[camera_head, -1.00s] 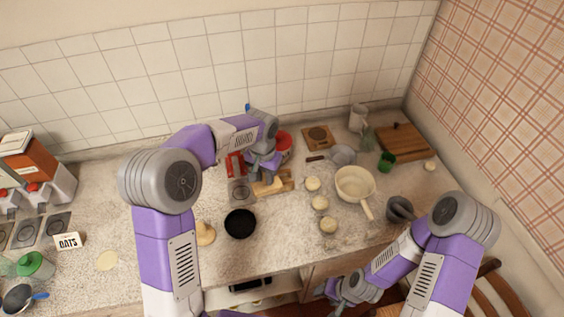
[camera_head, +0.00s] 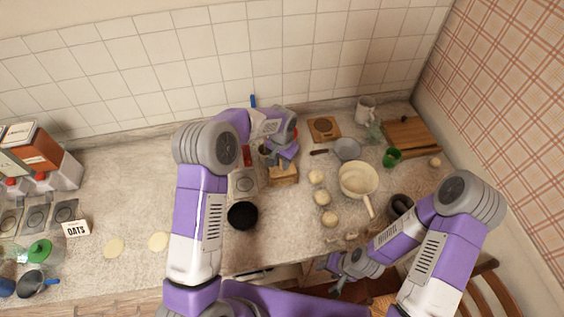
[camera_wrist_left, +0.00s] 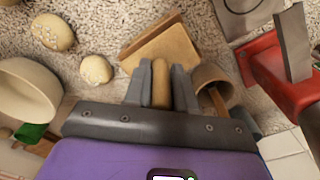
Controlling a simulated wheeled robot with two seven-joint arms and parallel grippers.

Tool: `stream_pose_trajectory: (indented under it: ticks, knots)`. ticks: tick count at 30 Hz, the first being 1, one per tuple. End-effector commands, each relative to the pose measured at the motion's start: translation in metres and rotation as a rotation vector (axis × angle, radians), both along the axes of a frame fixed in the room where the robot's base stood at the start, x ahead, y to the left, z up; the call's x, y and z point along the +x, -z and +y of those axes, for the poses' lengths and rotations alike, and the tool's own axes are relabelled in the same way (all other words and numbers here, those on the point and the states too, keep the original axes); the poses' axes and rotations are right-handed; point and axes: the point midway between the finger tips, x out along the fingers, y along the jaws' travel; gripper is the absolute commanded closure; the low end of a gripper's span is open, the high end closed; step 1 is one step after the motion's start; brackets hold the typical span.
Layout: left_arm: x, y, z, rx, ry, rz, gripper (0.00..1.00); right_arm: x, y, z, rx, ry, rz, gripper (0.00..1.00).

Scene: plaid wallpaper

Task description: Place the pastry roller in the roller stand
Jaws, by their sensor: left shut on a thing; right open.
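A pastry roller (camera_wrist_left: 160,84), seen as a light wooden cylinder in the left wrist view, stands between the fingers of my left gripper (camera_wrist_left: 162,86), which is shut on it. Its far end is hidden. In the head view my left gripper (camera_head: 280,158) is just above a wooden block, which looks like the roller stand (camera_head: 285,175). The stand also shows in the left wrist view (camera_wrist_left: 168,43), right by the fingertips; I cannot tell whether the roller touches it. My right gripper (camera_head: 332,272) is open and empty near the counter's front edge.
Round dough pieces (camera_head: 316,177) and a cream pan (camera_head: 358,178) stand right of the stand. A black bowl (camera_head: 243,215) is left and nearer. A brown cup (camera_wrist_left: 211,84) and a red object (camera_wrist_left: 268,66) are close beside the left gripper. The counter's left middle is mostly clear.

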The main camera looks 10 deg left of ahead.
Motion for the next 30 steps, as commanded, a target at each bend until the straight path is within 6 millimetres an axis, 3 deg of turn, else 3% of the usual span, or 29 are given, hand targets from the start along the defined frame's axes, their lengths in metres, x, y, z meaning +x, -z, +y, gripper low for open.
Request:
stream_pose_trajectory:
  ticks: [12,13,17,26,30]
  knots:
    - [0.0,0.011,0.0,0.0,0.0,-0.002,1.0,0.0,0.003,0.0,0.0,0.0,-0.001,0.46]
    - [0.0,0.01,0.0,0.0,0.0,-0.001,0.71,0.0,0.002,0.0,0.0,0.0,-0.001,0.46]
    - [0.0,0.009,0.0,0.001,0.0,-0.001,0.51,0.0,0.002,0.0,0.0,0.0,-0.001,0.46]
    - [0.0,0.008,0.0,0.001,0.0,-0.001,0.5,0.0,0.001,0.0,0.0,0.0,-0.001,0.46]
    - [0.001,-0.003,0.0,0.001,-0.001,-0.004,0.5,0.0,0.0,0.0,0.0,0.0,-0.001,0.46]
